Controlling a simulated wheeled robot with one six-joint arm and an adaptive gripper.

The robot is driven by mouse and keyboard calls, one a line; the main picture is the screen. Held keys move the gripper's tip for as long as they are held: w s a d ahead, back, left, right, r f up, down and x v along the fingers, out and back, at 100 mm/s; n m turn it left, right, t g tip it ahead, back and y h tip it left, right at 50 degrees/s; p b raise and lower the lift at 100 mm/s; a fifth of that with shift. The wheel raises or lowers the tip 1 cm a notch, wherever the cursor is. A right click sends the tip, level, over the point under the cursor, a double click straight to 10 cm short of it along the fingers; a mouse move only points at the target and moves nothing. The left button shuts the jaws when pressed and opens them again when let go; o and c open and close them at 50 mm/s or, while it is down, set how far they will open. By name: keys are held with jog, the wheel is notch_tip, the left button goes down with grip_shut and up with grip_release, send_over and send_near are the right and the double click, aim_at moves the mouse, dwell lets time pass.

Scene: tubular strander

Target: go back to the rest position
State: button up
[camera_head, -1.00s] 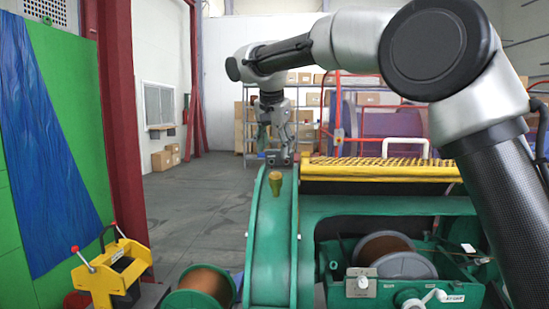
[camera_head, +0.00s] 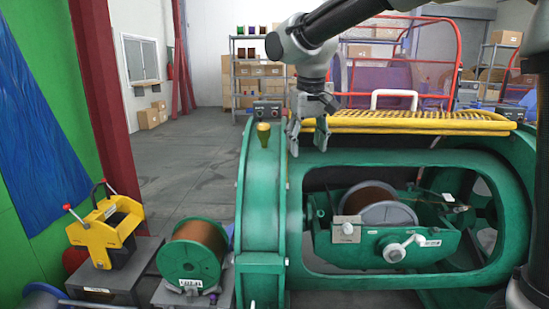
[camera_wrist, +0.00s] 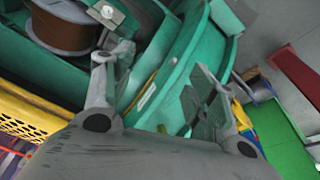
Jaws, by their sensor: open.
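My gripper (camera_head: 308,146) points down in the head view, in front of the yellow perforated step and just right of the green ring of the strander. Its two fingers stand apart with nothing between them. In the wrist view my gripper (camera_wrist: 158,78) also shows spread, empty fingers, with the green ring of the machine (camera_wrist: 165,95) behind them. My arm comes in from the upper right of the head view, clear of the machine as far as I can see.
The green strander (camera_head: 262,205) holds a copper-wound reel (camera_head: 370,198) in its cradle. A green spool (camera_head: 192,255) and a yellow device (camera_head: 105,235) stand at left. Open floor (camera_head: 190,155) lies behind them.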

jog(key=s+d+f+m+t, duration=0.1)
jog(key=s+d+f+m, duration=0.1)
jog(key=s+d, duration=1.1)
jog(key=s+d+f+m, duration=0.1)
jog(key=s+d+f, duration=0.1)
jog(key=s+d, duration=1.1)
jog(key=shift+d+f+m+t, duration=0.4)
jog(key=shift+d, duration=0.8)
jog(key=shift+c, duration=0.5)
